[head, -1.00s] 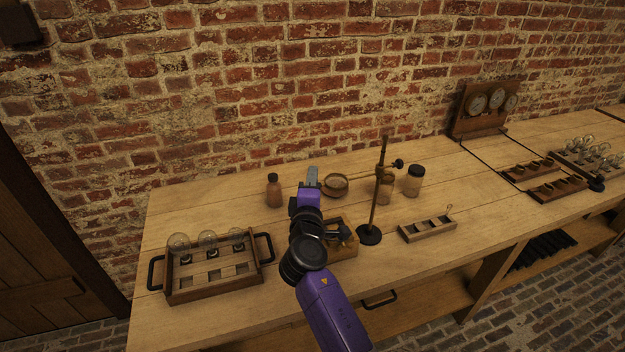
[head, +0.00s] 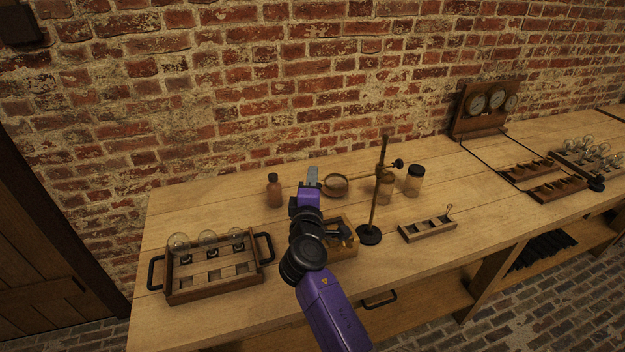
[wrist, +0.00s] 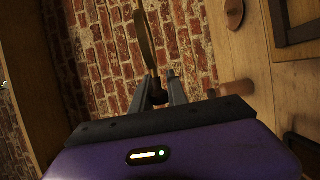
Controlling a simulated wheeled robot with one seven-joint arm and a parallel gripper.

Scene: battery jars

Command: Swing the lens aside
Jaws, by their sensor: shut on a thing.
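The lens (head: 336,186) is a round glass in a brass-coloured ring, held out to the left of an upright brass stand (head: 380,185) with a round black foot. My gripper (head: 313,177) is at the left side of the lens, above the bench. In the wrist view the lens (wrist: 145,38) shows nearly edge-on beyond my gripper (wrist: 157,88). The fingers are shut on a small dark part at the near edge of the lens. My gripper hides part of that edge in the head view.
A brown bottle (head: 274,190) stands left of my gripper. A wooden box (head: 345,245) lies beneath my arm.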

